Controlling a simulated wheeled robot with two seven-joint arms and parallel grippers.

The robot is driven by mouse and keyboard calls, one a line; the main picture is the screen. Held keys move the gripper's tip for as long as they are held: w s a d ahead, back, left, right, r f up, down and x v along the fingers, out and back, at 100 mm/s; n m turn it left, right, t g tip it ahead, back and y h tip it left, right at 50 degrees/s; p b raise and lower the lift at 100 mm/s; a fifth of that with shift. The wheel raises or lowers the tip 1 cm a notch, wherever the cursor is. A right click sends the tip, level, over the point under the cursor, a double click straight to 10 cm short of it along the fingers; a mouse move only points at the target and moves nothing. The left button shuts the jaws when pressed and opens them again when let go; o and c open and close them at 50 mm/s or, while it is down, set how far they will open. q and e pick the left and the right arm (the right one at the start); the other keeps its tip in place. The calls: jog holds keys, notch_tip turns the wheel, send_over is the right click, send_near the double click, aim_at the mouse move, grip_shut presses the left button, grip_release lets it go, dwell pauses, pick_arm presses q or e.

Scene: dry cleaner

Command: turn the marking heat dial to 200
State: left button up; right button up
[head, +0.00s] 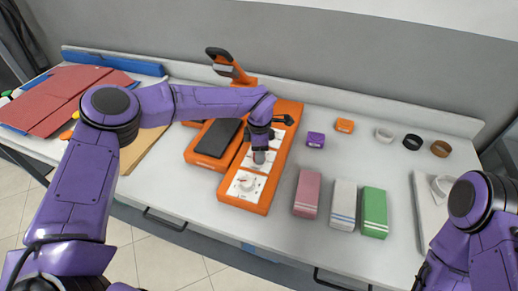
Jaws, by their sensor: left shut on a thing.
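A long orange machine (271,185) lies on the counter with a row of white dial plates along its right part. The nearest plate (243,185) has a dial with a red mark and is uncovered. My left gripper (261,153) points down at the dial on the plate just behind it (247,161) and is shut on that dial. The gripper hides most of this dial, so its setting and the numbers are too small to read. My right arm shows at the lower right, but its gripper is out of view.
Pink (307,193), white (343,204) and green (374,212) blocks stand right of the machine. Purple (316,139) and orange (344,125) small boxes and several rings (411,142) lie behind. Red folders (62,98) lie left.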

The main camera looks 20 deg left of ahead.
pick_arm(q)
jog(key=shift+w+r+m, duration=0.1)
jog(key=shift+m, duration=0.5)
jog(key=o, duration=1.1)
jog(key=shift+c, duration=0.2)
jog(key=shift+r, duration=0.3)
notch_tip(320, 180, up, 10)
jog(key=b, duration=0.2)
